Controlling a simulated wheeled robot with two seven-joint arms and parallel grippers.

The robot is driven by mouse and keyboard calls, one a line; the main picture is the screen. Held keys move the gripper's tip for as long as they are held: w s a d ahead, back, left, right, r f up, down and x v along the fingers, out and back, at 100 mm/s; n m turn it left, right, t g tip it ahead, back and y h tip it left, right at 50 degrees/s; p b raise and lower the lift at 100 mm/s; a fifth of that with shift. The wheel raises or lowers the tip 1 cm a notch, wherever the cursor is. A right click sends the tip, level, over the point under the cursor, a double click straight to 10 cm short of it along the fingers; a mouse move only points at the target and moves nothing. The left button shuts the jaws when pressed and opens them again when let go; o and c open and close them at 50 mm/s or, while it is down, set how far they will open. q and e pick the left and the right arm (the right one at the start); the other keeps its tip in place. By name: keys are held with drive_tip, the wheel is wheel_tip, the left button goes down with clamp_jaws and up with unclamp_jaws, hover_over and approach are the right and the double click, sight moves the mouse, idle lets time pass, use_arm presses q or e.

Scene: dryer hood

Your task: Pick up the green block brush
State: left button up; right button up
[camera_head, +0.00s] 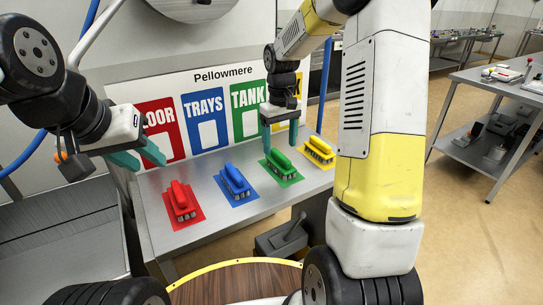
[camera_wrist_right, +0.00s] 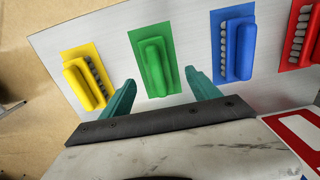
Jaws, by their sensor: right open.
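The green block brush (camera_head: 280,161) lies on a green mat on the steel table, third from the left in a row of brushes. My right gripper (camera_head: 281,130) is open and empty above it. In the right wrist view the green brush (camera_wrist_right: 155,66) shows beyond the open right gripper (camera_wrist_right: 160,80), roughly centred between its fingers and apart from them. My left gripper (camera_head: 143,155) is open and empty at the left, near the table's left end and the red sign.
Red (camera_head: 181,199), blue (camera_head: 235,180) and yellow (camera_head: 319,149) brushes lie on matching mats beside the green one. An upright sign board (camera_head: 225,72) stands behind them. A steel sink (camera_head: 60,245) is at the left. Another table (camera_head: 470,78) stands at the right.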

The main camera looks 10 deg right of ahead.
sight(281, 154)
drive_tip(key=f, duration=0.6)
drive_tip(key=shift+w+d+f, duration=0.25)
drive_tip(key=shift+w+f, duration=0.05)
drive_tip(key=c, duration=1.5)
drive_tip(key=shift+r, duration=0.1)
drive_tip(key=shift+r, duration=0.55)
wheel_tip(281, 154, up, 2)
drive_tip(key=shift+r, duration=0.15)
drive_tip(key=s+r, duration=0.1)
drive_tip(key=s, duration=1.5)
drive_tip(key=shift+d+r, duration=0.2)
drive_tip(key=shift+d, duration=0.2)
